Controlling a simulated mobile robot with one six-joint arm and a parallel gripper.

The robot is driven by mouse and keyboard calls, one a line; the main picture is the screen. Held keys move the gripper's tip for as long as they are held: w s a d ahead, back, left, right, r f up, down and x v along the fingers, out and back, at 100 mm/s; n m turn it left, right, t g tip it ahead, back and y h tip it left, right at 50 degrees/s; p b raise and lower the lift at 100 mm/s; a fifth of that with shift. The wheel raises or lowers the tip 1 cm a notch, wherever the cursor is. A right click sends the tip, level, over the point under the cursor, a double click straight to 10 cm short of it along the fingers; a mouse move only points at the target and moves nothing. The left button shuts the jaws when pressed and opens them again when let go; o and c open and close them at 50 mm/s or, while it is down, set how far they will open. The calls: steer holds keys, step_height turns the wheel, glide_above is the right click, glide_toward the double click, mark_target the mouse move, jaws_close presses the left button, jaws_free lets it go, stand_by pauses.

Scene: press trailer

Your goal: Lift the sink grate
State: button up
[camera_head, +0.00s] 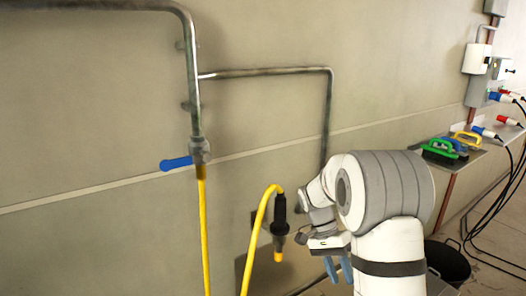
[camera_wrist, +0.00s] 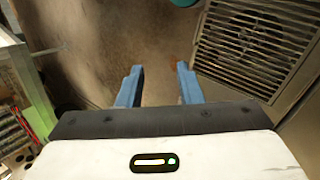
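My gripper (camera_head: 338,268) points down at the lower middle of the head view, with its two blue fingers apart. In the wrist view my gripper (camera_wrist: 159,78) is open, and nothing is between the fingers. A slatted metal grille (camera_wrist: 254,45) in a pale frame lies at the upper right of the wrist view, to the right of the fingers and apart from them. A round shape shows behind its slats. I cannot tell whether this grille is the sink grate. No sink grate is clear in the head view.
A yellow hose (camera_head: 204,230) hangs from a wall pipe with a blue valve handle (camera_head: 176,164). A hose nozzle (camera_head: 279,222) hangs left of my gripper. A black bucket (camera_head: 449,262) stands at right. A wall shelf (camera_head: 480,147) holds brushes. A teal object (camera_wrist: 184,2) is at the wrist view's top.

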steer(key=s+a+r+n+t+y+p, duration=0.1)
steer(key=s+r+n+t+p, duration=0.3)
steer(key=s+r, duration=0.5)
steer(key=s+a+r+n+t+y+p, duration=0.2)
steer(key=s+a+r+n+t+p, duration=0.2)
steer(key=s+r+p, duration=0.4)
step_height(320, 180, up, 4)
steer(key=shift+s+a+r+n+t+y, duration=0.2)
steer(key=shift+s+a+n+t+y, duration=0.1)
steer(key=shift+s+n, duration=0.3)
steer(key=shift+s, duration=0.1)
